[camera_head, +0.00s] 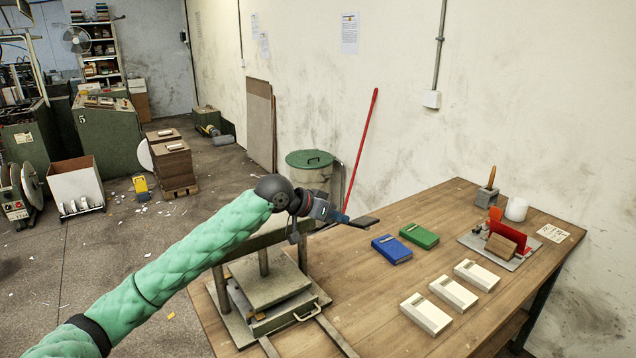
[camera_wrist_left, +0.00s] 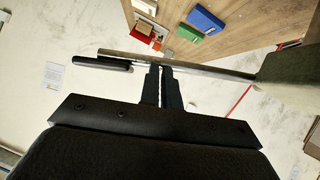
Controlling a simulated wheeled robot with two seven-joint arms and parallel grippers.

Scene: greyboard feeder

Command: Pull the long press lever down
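The press (camera_head: 268,283) stands at the near left end of the wooden table, with its upper beam partly hidden by my left arm. The long lever (camera_wrist_left: 215,70) is a grey metal bar running from the press block (camera_wrist_left: 290,75) to a black handle (camera_wrist_left: 100,63). In the head view the dark handle end (camera_head: 364,221) sticks out to the right of my left gripper (camera_head: 335,215). In the wrist view the left fingers (camera_wrist_left: 162,70) are together with only a thin gap. Their tips are at the bar, between handle and block; contact is unclear. My right gripper is not in view.
A blue box (camera_head: 391,249), a green box (camera_head: 419,236) and three white boxes (camera_head: 451,292) lie on the table (camera_head: 390,310). A small fixture with a red plate (camera_head: 507,239) stands at the far right. A green-lidded bin (camera_head: 310,160) stands behind the table.

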